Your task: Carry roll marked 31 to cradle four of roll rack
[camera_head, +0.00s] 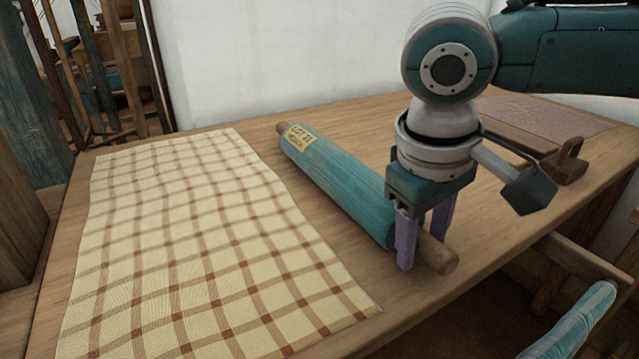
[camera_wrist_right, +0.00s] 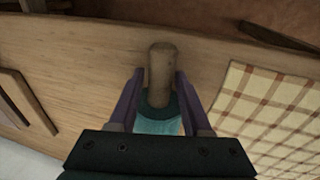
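A teal roll (camera_head: 340,180) with wooden end pins lies on the wooden table, beside a checked cloth. A yellowish label (camera_head: 301,138) near its far end has lettering too small to read surely. My right gripper (camera_head: 425,240) points down at the roll's near end, one purple finger on each side of the wooden end pin (camera_head: 440,254). In the right wrist view, the pin (camera_wrist_right: 161,65) and a teal part (camera_wrist_right: 160,125) show between the fingers (camera_wrist_right: 160,80), with small gaps, so the gripper looks open. My left gripper is not in view.
The checked cloth (camera_head: 200,240) covers the table's left part. A wooden block with a handle (camera_head: 565,160) and a brown mat (camera_head: 545,118) lie at the right. Another teal roll (camera_head: 575,325) shows low at the right, by wooden beams (camera_head: 580,260). A white wall (camera_head: 290,60) stands behind.

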